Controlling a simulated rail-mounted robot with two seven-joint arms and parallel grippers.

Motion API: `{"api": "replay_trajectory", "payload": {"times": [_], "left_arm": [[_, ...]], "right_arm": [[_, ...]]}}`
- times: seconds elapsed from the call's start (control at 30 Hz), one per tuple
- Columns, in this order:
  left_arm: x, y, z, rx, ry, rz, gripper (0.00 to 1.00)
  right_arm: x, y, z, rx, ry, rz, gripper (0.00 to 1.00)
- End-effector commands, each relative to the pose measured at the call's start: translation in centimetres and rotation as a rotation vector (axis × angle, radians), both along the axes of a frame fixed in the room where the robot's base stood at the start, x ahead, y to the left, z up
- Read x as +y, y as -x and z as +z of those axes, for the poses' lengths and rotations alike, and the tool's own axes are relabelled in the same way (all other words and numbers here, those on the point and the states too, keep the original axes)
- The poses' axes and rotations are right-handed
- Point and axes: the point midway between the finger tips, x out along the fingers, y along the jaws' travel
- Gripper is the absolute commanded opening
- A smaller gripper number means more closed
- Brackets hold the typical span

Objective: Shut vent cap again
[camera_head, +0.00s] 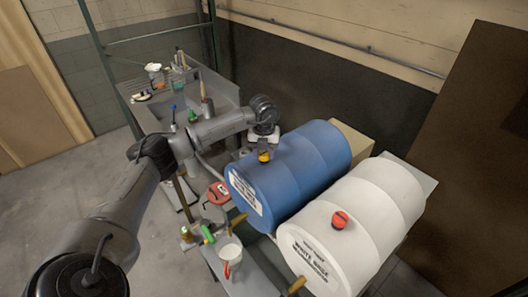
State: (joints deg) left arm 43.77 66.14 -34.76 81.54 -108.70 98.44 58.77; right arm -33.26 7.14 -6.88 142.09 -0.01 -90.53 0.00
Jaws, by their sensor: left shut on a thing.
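A blue drum (312,160) lies on its side on the rack, with a white label on its front end. A small yellow vent cap (264,157) sits on the upper left of the drum, near its front end. My left gripper (264,149) reaches in from the left and points down over the cap. It is shut on the yellow cap; its fingers partly hide the cap's top. Whether the cap is fully seated cannot be told at this size. My right gripper is not in view.
A white drum (375,215) labelled white base lies beside the blue one, with a red cap (340,220) on top. A white cup (230,251) and a red round item (219,193) are in front. A grey sink (218,92) with bottles and tools stands behind my arm.

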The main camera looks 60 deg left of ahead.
Motion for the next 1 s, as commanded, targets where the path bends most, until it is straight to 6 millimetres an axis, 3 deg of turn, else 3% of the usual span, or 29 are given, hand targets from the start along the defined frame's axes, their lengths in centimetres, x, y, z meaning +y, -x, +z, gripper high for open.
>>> {"api": "replay_trajectory", "payload": {"times": [0.47, 1.0], "left_arm": [[0.1, 0.0, 0.2, 0.0, -0.001, -0.121, 0.2], [0.0, 0.0, 0.1, 0.0, 0.0, -0.62, 0.2]], "right_arm": [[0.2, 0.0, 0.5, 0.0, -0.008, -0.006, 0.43], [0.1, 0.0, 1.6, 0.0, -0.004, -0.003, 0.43]]}}
